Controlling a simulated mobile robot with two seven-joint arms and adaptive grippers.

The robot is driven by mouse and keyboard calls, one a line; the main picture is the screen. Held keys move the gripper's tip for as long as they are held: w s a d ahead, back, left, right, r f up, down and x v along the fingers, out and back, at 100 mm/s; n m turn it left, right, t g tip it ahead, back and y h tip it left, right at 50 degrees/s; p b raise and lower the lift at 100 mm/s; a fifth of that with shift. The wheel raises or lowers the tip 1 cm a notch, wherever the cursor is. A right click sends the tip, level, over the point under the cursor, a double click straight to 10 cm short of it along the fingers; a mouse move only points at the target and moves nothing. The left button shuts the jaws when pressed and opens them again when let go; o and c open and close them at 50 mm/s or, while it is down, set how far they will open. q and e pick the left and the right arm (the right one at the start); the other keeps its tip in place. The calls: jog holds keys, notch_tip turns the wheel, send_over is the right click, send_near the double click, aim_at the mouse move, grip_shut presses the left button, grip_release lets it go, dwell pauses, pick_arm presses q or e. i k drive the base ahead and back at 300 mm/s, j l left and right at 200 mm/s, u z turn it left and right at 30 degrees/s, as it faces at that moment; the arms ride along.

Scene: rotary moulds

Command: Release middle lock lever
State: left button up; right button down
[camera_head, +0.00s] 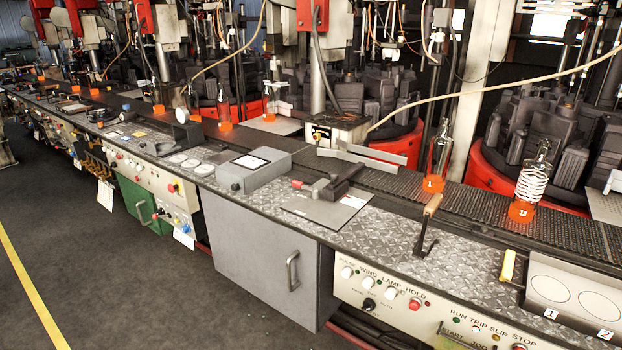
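Neither of my grippers shows in the head view. A lever with a wooden handle (432,206) stands on the diamond-plate bench top, its handle tilted up to the right. To its left, a dark clamp-like lever with a red-tipped handle (325,187) lies low over a flat grey plate (311,209). A yellow handle (508,265) stands at the right beside a panel with round discs. I cannot tell which of these is the middle lock lever, nor whether any is locked.
The long bench (377,238) runs from far left to near right. A conveyor (468,203) behind it carries glass bottles on orange bases, including one bottle (440,155). A grey cabinet (250,257) and control panel (400,305) form the front. The floor (110,270) at left is clear.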

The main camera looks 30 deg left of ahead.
aim_at(295, 184)
jog(key=u, duration=1.1)
jog(key=i+l+z, duration=0.2)
jog(key=i, duration=0.25)
jog(key=i+l+z, duration=0.25)
jog(key=i, duration=0.2)
